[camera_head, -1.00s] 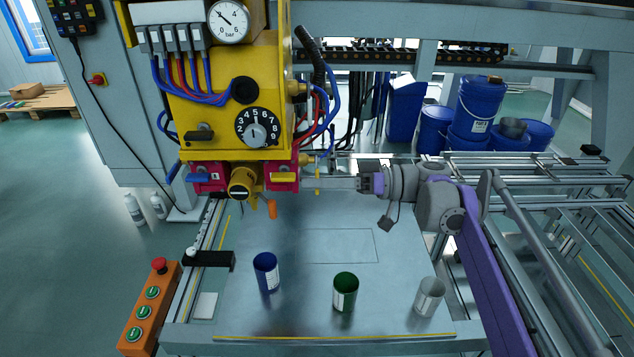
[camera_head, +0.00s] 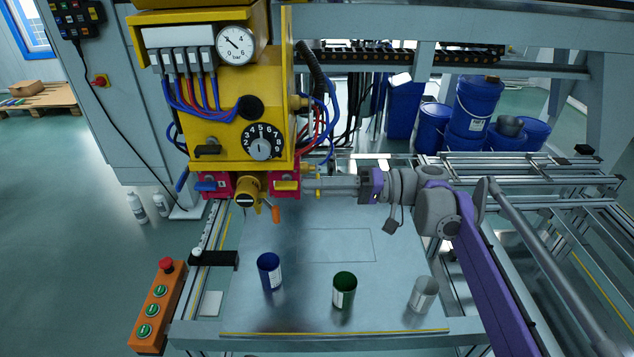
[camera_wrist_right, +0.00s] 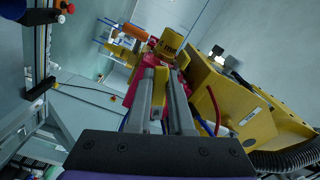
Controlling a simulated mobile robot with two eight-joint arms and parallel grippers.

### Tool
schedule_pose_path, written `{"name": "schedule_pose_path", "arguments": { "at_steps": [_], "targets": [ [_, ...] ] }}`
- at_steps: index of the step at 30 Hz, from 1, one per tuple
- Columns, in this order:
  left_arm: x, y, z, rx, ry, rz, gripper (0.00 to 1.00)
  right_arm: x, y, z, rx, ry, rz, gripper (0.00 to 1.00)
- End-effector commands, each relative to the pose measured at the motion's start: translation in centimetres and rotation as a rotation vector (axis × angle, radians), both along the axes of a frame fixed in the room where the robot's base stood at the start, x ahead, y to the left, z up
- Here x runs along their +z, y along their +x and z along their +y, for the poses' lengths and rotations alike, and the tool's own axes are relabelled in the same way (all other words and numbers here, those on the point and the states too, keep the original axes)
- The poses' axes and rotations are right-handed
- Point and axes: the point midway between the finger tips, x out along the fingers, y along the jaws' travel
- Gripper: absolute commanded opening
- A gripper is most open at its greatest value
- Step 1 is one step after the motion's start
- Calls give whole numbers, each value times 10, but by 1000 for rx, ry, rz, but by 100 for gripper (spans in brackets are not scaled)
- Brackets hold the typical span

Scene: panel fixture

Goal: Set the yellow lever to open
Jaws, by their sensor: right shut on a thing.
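The yellow lever (camera_head: 287,185) is on the red valve block at the lower right of the yellow panel box (camera_head: 235,115). My right gripper (camera_head: 312,187) reaches it from the right, level with the red block. In the right wrist view the two grey fingers of the gripper (camera_wrist_right: 160,78) lie along both sides of a yellow bar, the lever (camera_wrist_right: 157,92). The gripper is shut on it. The fingertips partly hide where the lever meets the block, and I cannot read any open or closed marking. My left gripper is in neither view.
A blue lever (camera_head: 206,185) and a round yellow fitting (camera_head: 246,191) sit left of the yellow lever. An orange piece (camera_head: 276,214) hangs below. Blue (camera_head: 269,271), green (camera_head: 344,290) and grey (camera_head: 422,294) cups stand on the table. Hoses (camera_head: 325,110) run close above the gripper.

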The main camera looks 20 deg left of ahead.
Motion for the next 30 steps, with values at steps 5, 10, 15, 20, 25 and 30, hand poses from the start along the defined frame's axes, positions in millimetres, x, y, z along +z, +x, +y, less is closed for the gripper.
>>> {"name": "schedule_pose_path", "arguments": {
  "at_steps": [5, 10, 15, 20, 25, 30],
  "targets": [
    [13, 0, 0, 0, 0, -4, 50, 9, -2, -1, 0, -40, 139, 0],
    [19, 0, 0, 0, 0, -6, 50, 13, -3, -1, 0, -71, 249, 0],
    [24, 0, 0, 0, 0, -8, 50, 16, -3, -1, 0, -92, 325, 0],
    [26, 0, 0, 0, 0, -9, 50, 17, -3, -1, 0, -104, 365, 0],
    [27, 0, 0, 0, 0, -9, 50, 17, -3, -1, 0, -110, 385, 0],
    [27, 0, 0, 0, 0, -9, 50, 17, -3, -1, 0, -110, 387, 0]
  ]
}}
